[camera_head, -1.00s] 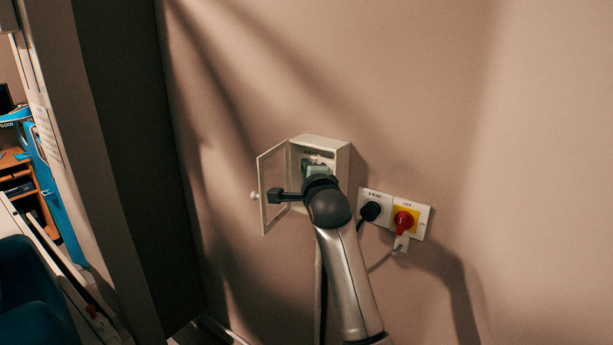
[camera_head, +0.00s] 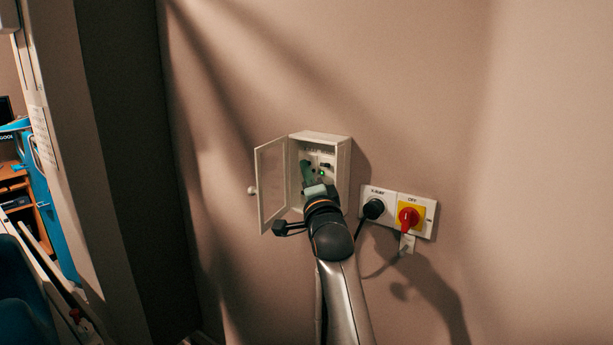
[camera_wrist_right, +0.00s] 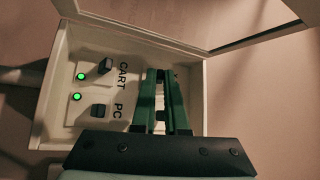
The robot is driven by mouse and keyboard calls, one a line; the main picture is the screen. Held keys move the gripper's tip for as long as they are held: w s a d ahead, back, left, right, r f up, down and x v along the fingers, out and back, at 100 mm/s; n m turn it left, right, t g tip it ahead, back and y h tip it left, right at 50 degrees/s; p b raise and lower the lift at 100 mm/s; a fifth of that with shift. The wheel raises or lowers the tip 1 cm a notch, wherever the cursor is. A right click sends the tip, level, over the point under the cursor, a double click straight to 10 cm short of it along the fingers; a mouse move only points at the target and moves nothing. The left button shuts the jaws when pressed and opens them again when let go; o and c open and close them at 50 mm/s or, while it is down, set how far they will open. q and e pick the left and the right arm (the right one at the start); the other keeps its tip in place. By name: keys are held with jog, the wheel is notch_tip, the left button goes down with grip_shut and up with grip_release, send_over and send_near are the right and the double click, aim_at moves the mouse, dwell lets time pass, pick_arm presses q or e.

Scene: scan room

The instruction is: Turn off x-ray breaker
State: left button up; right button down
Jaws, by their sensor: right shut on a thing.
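A white breaker box (camera_head: 343,160) hangs on the wall with its clear door (camera_head: 271,185) swung open to the left. My right gripper (camera_head: 307,170) reaches into it from below; its green fingers (camera_wrist_right: 161,78) also show in the right wrist view. They are shut on a small dark switch (camera_wrist_right: 160,115), the x-ray breaker, whose label is mostly hidden by a finger. Beside it are the CART switch (camera_wrist_right: 104,66) and the PC switch (camera_wrist_right: 98,110), each next to a lit green lamp. My left gripper is out of view.
Right of the box, a wall plate holds a black plug (camera_head: 374,208) with a cable and a red rotary switch (camera_head: 408,217) on yellow. A dark panel (camera_head: 135,150) stands to the left. The wall above is bare.

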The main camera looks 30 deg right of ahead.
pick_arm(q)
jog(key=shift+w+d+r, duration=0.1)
pick_arm(e)
jog(key=shift+f, duration=0.1)
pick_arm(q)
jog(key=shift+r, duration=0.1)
pick_arm(e)
jog(key=c, duration=0.9)
grip_release()
jog(key=shift+c, duration=0.2)
